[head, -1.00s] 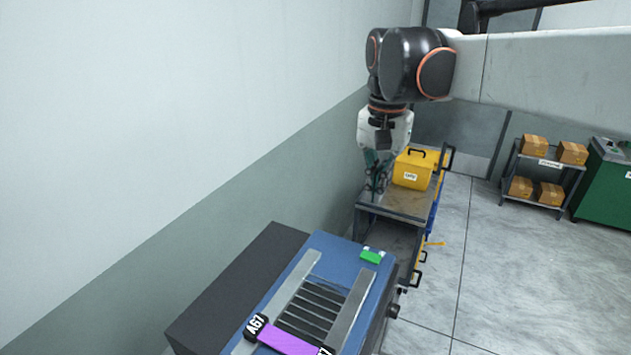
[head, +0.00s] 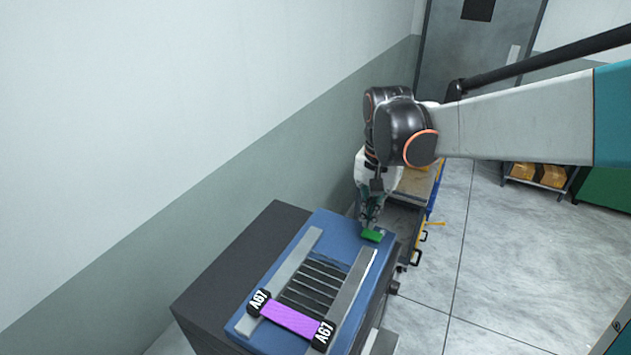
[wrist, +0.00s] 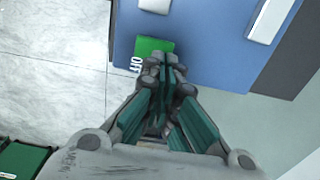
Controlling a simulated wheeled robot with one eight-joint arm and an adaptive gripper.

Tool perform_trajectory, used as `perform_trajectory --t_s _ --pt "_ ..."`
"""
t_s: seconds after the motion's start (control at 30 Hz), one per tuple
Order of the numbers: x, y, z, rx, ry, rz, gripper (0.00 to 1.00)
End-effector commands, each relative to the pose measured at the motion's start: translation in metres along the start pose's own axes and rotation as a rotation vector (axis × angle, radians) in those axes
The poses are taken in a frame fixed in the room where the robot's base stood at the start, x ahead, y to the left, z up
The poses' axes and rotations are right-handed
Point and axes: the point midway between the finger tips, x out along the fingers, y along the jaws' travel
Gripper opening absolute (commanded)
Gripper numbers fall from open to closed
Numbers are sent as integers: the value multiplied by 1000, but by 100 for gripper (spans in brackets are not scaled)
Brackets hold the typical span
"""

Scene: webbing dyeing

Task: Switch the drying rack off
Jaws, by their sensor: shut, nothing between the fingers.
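The drying rack (head: 330,225) has a blue top with two grey rails and dark slats between them. A purple webbing strip (head: 290,319) with black A67 end tags lies across the rails. A green switch (head: 376,237) sits at the rack's far right corner. In the wrist view the green switch (wrist: 146,44) shows beside white "OFF" lettering. My gripper (head: 369,224) is shut and empty, pointing down at the switch. In the wrist view my fingertips (wrist: 166,62) overlap the switch's edge and hide part of it. I cannot tell whether they touch it.
A wall runs along the left, beside a dark box-like body (head: 240,262) next to the rack. A cart (head: 405,217) stands just behind the rack. A shelf with cardboard boxes (head: 538,174) is at the far right. The grey floor (head: 500,260) to the right is clear.

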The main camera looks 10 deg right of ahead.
Motion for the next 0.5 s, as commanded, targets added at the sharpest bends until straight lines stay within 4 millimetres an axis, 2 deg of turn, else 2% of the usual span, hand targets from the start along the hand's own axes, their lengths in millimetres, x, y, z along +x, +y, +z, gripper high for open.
perform_trajectory --t_s 0.2,0.5 --pt "13 -1 -1 0 0 0 0" --pt "14 0 0 0 0 0 0"
